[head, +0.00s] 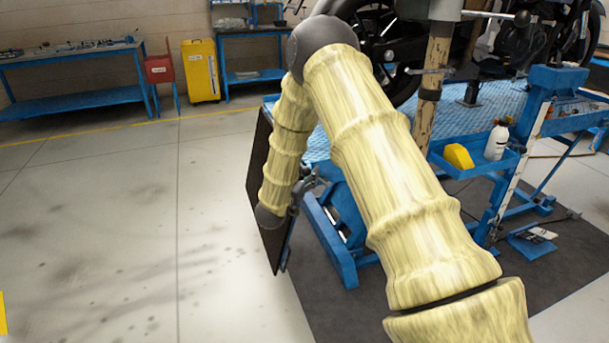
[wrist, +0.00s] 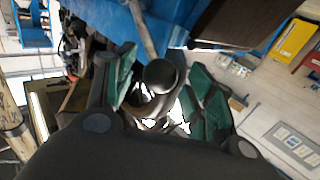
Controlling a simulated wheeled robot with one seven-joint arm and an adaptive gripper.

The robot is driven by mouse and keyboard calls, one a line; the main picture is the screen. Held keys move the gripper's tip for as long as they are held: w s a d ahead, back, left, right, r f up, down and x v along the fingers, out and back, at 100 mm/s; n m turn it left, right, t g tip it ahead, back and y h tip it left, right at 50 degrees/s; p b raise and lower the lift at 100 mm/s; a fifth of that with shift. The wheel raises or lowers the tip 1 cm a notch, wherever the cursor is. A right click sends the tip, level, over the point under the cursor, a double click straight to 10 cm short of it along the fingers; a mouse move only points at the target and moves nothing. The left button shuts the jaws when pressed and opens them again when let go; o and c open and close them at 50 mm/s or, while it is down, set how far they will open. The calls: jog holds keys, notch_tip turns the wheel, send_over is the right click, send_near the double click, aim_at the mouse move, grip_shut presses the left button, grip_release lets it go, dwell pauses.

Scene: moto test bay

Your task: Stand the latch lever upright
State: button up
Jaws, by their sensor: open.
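The latch lever (wrist: 160,74) shows in the wrist view as a grey metal rod with a round dark knob. Its rod runs from the upper edge beside blue metal down to the knob. My gripper (wrist: 163,92) is open, with one green-padded finger left of the knob and the other to its right. The knob appears between the fingers, and I see a gap on the right side; contact cannot be told. In the head view my gripper (head: 303,188) is small and partly hidden behind my arm, beside the blue lift (head: 345,230).
A dark upright panel (head: 262,205) stands at the lift's left end, close to my arm. A motorcycle (head: 390,50) is on the lift. A side tray (head: 470,165) holds a white bottle (head: 496,140) and a yellow item (head: 458,156).

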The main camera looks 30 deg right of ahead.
grip_shut()
jog(key=r+p, duration=0.1)
jog(key=d+r+m+y+p, duration=0.1)
jog(key=shift+s+d+g+p, duration=0.15)
jog(key=shift+d+g+p, duration=0.05)
jog(key=shift+g+p, duration=0.2)
jog(key=shift+s+d+r+m+y+p, duration=0.1)
jog(key=shift+d+r+m+y+p, duration=0.3)
jog(key=shift+d+m+y+p, duration=0.45)
jog(key=shift+m+y+p, duration=0.05)
jog(key=shift+p, duration=0.2)
grip_release()
